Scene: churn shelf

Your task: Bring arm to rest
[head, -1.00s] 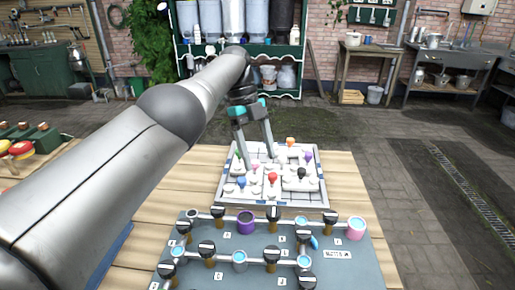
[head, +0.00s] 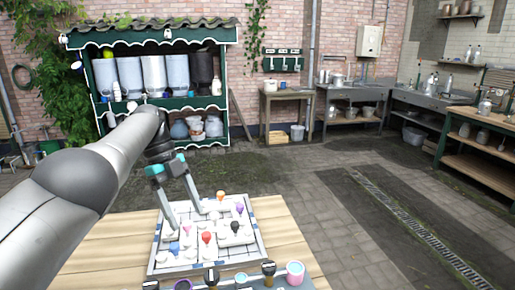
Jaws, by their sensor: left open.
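My left arm comes in from the left in the head view and reaches over the wooden table (head: 100,262). My left gripper (head: 186,220) points down with its two fingers spread apart, over the left part of the white tray (head: 258,250). I see nothing between the fingers. Whether the fingertips touch the tray or its pieces I cannot tell. The tray holds white blocks and several small knobs, among them a red knob (head: 206,238), an orange knob (head: 221,195) and a blue knob (head: 174,247). My right gripper is not in view.
At the table's front edge stand a pink cup (head: 295,272) and dark-capped pegs, partly cut off. A green shelf (head: 150,102) with large containers stands behind. A side table (head: 287,112) and sink benches line the back. The paved floor to the right is clear.

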